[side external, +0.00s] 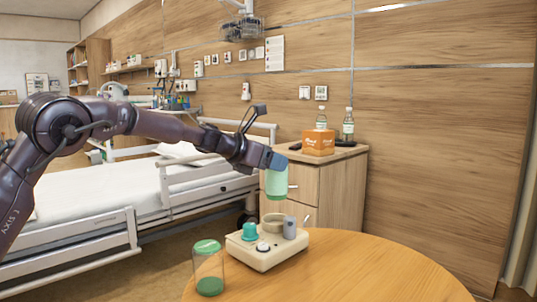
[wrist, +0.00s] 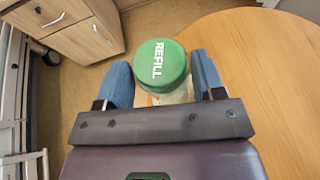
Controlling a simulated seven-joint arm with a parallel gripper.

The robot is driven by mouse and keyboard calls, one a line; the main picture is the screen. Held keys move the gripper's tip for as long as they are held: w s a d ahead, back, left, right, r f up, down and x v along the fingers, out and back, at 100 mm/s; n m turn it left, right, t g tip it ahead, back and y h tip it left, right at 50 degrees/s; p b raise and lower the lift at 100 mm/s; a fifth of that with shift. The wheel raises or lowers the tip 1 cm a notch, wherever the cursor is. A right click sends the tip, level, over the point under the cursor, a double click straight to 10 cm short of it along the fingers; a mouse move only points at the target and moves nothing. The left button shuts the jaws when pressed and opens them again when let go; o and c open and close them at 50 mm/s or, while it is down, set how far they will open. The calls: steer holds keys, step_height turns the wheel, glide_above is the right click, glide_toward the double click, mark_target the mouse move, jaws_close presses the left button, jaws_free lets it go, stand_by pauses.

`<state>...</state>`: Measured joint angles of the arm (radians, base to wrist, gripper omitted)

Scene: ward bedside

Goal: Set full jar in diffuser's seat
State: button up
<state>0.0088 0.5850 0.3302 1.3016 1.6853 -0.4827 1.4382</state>
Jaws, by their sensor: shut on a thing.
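My gripper (side external: 273,162) has blue fingers and is shut on a pale green, full-looking jar (side external: 276,184). The jar hangs about upright in the air above the diffuser, apart from it. In the wrist view the jar's green lid (wrist: 162,64), marked REFILL, shows between my fingers (wrist: 162,82). The cream diffuser (side external: 267,250) stands on the round table, with a ring-shaped seat (side external: 273,220) at its back, a teal knob (side external: 250,232), a grey post (side external: 290,227) and a round dial. The seat looks empty. The jar mostly hides what lies below it in the wrist view.
A clear jar (side external: 208,268) with a green lid and a little green at its bottom stands left of the diffuser, near the table edge. The wooden table (side external: 375,268) is bare to the right. A bedside cabinet (side external: 340,190) and a bed (side external: 105,215) stand behind.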

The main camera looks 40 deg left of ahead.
mark_target(267, 190)
steer(key=shift+f, duration=3.2)
steer(key=shift+f, duration=0.55)
steer(key=o, duration=1.3)
steer(key=shift+f, duration=0.1)
steer(key=shift+r, duration=4.1)
